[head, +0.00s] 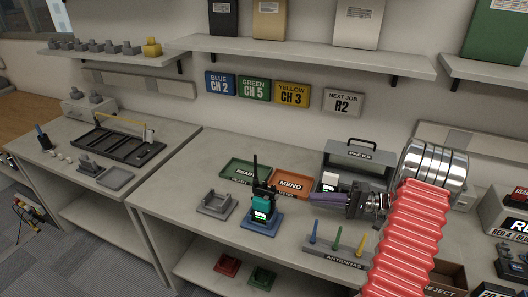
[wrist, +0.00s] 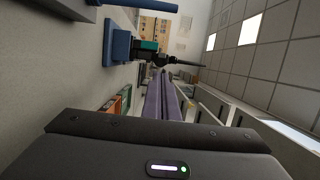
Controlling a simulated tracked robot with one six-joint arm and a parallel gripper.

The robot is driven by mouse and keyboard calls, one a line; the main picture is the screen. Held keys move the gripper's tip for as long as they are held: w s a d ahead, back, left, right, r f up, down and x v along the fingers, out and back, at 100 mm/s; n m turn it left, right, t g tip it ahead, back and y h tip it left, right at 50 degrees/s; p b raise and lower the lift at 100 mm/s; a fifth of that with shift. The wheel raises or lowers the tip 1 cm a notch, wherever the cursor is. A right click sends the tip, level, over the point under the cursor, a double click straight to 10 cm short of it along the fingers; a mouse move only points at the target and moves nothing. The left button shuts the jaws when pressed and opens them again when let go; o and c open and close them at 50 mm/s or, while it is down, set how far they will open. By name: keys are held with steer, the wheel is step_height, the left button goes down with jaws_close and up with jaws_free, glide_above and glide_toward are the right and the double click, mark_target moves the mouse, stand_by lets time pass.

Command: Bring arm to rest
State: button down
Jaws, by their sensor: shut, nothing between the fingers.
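My gripper (head: 300,197) is above the workbench, pointing left, with its purple fingers together and nothing held. In the wrist view its fingers (wrist: 160,98) lie side by side, shut. My red ribbed arm reaches up from the lower right of the head view. A dark radio with a teal part and lit screen (head: 263,205) stands upright in a blue stand (head: 262,224), left of my fingertips and apart from them. The radio also shows in the wrist view (wrist: 148,47).
A grey rack (head: 338,257) labelled ANTENNAS holds blue, green and yellow rods, close in front of my gripper. A grey PACKS case (head: 360,152) stands behind it. Green READY (head: 246,172) and orange MEND (head: 292,184) trays lie behind the radio. An empty grey cradle (head: 216,205) is left.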

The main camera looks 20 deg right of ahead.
steer(key=shift+a, duration=0.1)
steer(key=s+a+r+n+g+h, duration=0.1)
steer(key=s+a+r+g+h, duration=0.15)
steer(key=a, duration=0.45)
steer(key=s+a+r+n+g+h, duration=0.2)
steer(key=a+r+g, duration=0.2)
steer(key=a, duration=0.4)
steer(key=s+a+r+n+g+h, duration=0.1)
steer(key=s+a+r+g+h, duration=0.15)
steer(key=a, duration=0.45)
steer(key=s+a+r+n+t+h, duration=0.1)
steer(key=s+a+r+t+h, duration=0.1)
steer(key=s+a+r+h, duration=0.1)
steer(key=s+a+r+n+t+h, duration=0.1)
steer(key=s+a+r+t+h, duration=0.1)
steer(key=s+h, duration=0.3)
steer(key=shift+s+a+r+n+t, duration=0.35)
steer(key=shift+s+a+r, duration=0.3)
steer(key=shift+s, duration=0.9)
steer(key=shift+r, duration=0.1)
